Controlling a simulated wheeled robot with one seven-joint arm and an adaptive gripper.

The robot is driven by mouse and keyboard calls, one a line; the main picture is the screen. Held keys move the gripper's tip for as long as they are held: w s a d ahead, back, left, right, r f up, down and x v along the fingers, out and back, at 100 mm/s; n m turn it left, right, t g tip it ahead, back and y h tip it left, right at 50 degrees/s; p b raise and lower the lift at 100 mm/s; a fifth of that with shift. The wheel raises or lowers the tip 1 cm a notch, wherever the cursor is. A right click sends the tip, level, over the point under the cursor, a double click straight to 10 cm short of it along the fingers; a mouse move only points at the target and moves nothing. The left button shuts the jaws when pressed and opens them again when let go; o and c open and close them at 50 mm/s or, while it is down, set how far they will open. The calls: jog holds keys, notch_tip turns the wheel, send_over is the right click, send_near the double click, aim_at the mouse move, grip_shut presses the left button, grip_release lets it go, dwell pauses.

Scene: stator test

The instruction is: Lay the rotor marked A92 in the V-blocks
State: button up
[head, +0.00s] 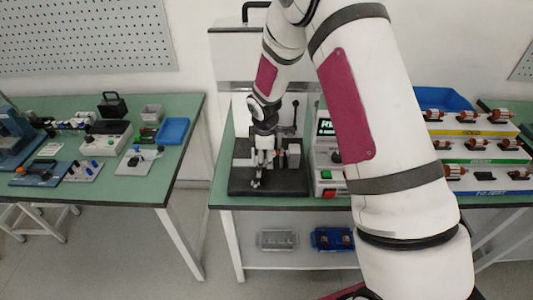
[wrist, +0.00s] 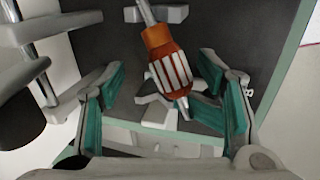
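A rotor (wrist: 168,62) with orange-copper ends, a grey striped core and a steel shaft shows in the wrist view, slanting from upper left to lower right. No mark is readable on it. Pale V-blocks lie by its two shaft ends, the far one (wrist: 178,14) and the near one (wrist: 160,113); whether the shaft is fully seated in them I cannot tell. My gripper (wrist: 168,95) is open, its teal-padded fingers on either side of the rotor and apart from it. In the head view my gripper (head: 262,172) is low over the dark fixture base (head: 285,187).
A tester box (head: 327,180) with a partly hidden display stands right of the fixture. Racks (head: 482,155) with several rotors and a blue bin (head: 443,98) are at the right, partly behind my arm. A left table (head: 105,185) carries tools. Blue and grey bins (head: 278,240) sit on the lower shelf.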

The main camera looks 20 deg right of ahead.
jog(key=v, duration=1.2)
jog(key=s+d+r+m, duration=0.1)
jog(key=s+r+m, duration=0.4)
jog(key=r, duration=0.6)
jog(key=s+r+m+t, duration=0.1)
jog(key=s+r+m, duration=0.2)
jog(key=s, duration=0.5)
jog(key=s+r+m, duration=0.3)
jog(key=s+r, duration=0.1)
jog(key=s, duration=0.5)
jog(key=s+r+m+t+y, duration=0.1)
jog(key=s+r+m, duration=0.2)
jog(key=s, duration=0.6)
jog(key=shift+r+t, duration=0.15)
jog(key=shift+t, duration=0.15)
jog(key=shift+d, duration=0.1)
